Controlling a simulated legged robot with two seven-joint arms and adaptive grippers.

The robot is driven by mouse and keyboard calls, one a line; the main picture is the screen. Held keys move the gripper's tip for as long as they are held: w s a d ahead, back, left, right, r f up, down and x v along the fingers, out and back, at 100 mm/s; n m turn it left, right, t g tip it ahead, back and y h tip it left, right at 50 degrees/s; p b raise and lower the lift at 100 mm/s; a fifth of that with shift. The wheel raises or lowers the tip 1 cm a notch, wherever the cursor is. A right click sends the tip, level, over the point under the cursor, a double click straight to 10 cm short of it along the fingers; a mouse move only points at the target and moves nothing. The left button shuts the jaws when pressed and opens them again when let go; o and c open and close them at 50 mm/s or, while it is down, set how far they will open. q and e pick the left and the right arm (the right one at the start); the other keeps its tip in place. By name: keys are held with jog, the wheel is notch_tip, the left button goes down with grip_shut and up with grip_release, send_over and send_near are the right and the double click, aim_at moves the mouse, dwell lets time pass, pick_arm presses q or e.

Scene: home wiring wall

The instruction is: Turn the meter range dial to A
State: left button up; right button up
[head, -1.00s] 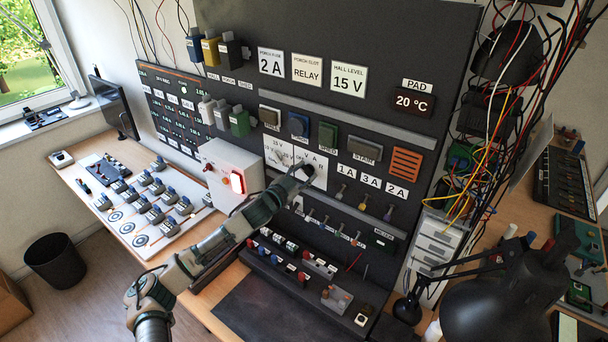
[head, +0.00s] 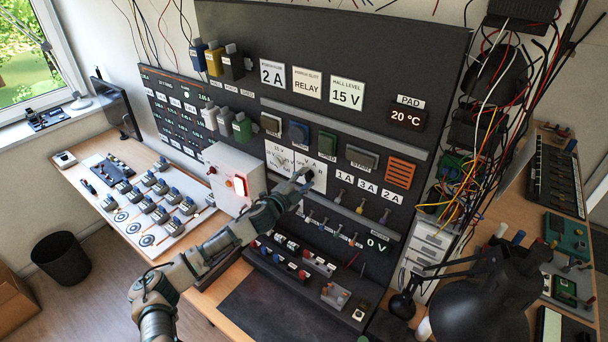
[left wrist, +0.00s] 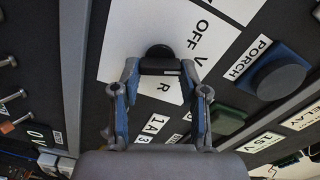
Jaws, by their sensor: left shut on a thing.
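The meter range dial (head: 310,174) is a black knob on the right of a white meter panel (head: 272,158) low on the dark wall board. Letters OFF, V, A and R are printed around it. My left gripper (head: 304,178) reaches it from the lower left. In the left wrist view, its blue-grey fingers (left wrist: 160,68) are shut on either side of the black dial (left wrist: 158,51), near OFF, V and R. The dial's exact pointing is partly hidden by the fingers. A small display (head: 377,243) below reads 0 V. My right gripper is not in view.
Small levers (head: 361,205) hang to the lower right. A black lamp (head: 490,290) stands front right, and loose wires hang at the board's right edge.

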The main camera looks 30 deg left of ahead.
pick_arm(q)
jog(key=m+p, duration=0.1)
jog(key=m, duration=0.1)
jog(key=m+p, duration=0.1)
jog(key=m, duration=0.1)
jog(key=shift+f, duration=0.4)
jog(key=shift+f+m+p, duration=0.2)
jog(key=shift+m+p, duration=0.85)
jog(key=shift+m, duration=0.95)
jog(key=shift+d, duration=0.1)
jog(key=o, duration=1.1)
jog(key=shift+o, duration=0.2)
jog(key=shift+a+r, duration=0.1)
jog(key=shift+a, duration=0.1)
jog(key=shift+s, duration=0.1)
jog(key=s+a, duration=0.1)
jog(key=s, duration=1)
jog(key=shift+s, duration=0.35)
